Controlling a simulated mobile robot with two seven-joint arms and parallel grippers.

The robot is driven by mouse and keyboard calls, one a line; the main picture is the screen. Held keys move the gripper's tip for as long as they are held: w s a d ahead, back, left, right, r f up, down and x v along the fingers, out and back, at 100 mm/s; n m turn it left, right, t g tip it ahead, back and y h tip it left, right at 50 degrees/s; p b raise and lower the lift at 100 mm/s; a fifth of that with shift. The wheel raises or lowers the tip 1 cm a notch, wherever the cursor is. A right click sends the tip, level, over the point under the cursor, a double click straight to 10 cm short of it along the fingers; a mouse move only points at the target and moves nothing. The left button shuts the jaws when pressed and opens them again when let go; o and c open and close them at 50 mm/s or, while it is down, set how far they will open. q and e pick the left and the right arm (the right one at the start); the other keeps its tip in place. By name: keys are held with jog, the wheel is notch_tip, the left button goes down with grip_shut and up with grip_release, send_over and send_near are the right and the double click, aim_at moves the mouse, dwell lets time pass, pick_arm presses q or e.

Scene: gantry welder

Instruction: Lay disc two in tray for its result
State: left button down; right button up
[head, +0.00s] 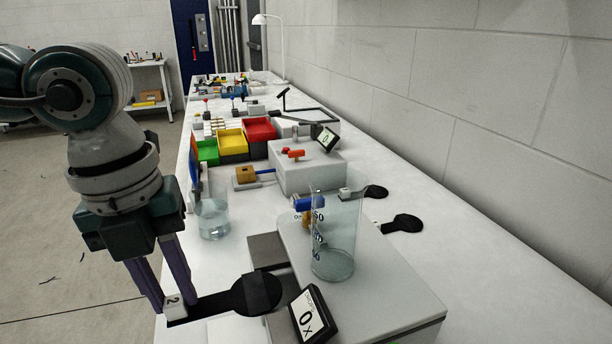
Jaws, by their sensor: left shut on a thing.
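My left gripper (172,300) is shut on the white block marked 2 at the handle end of disc two (258,293). Disc two is a flat black disc on a dark bar, held beside the grey box at the bottom of the view. Farther along the bench stand a green tray (207,151), a yellow tray (232,141) and a red tray (259,129), well beyond my gripper. I cannot tell which tray belongs to which result. My right gripper is out of view.
A tall glass beaker (335,245) stands on the grey box (405,305), behind a tilted display (312,316). A smaller beaker (214,222) stands to the left. Two black paddles (404,224) (376,191) lie to the right.

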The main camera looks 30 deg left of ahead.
pick_arm(q)
jog(key=shift+s+a, duration=0.1)
dwell(0.3)
jog(key=shift+r+p, duration=2.6)
jog(key=shift+r, duration=0.65)
